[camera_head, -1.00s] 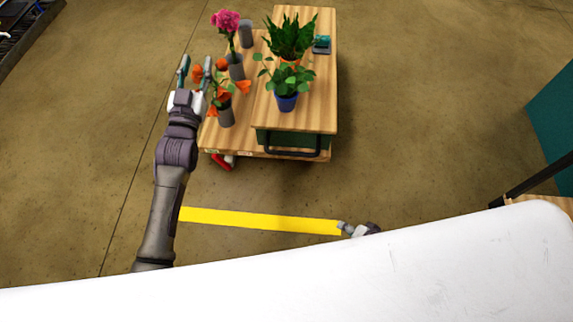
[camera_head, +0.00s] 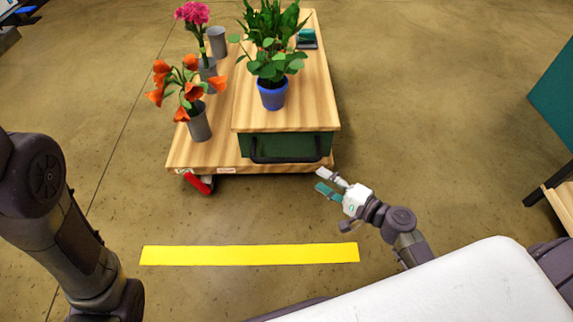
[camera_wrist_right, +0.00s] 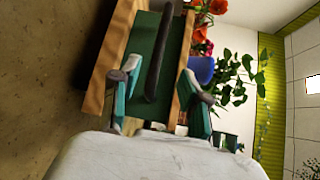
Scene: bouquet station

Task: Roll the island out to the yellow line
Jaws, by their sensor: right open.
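The island (camera_head: 285,118) is a wooden-topped cart with a green front, a dark bar handle (camera_head: 285,158) and a lower wooden shelf on its left. It stands beyond the yellow line (camera_head: 250,255), with bare floor between. My right gripper (camera_head: 322,181) is open and empty, to the right of the handle and apart from it in the head view. In the right wrist view, the handle (camera_wrist_right: 160,55) shows ahead, between the open fingers (camera_wrist_right: 152,80). My left arm shows at the left edge; its gripper is out of the picture.
A blue pot (camera_head: 272,96) with a plant stands on the island top. Orange flowers in a grey vase (camera_head: 199,124) and a pink bloom (camera_head: 193,12) stand on the lower shelf. A red pedal (camera_head: 197,184) shows beneath. A green panel (camera_head: 556,90) is at right.

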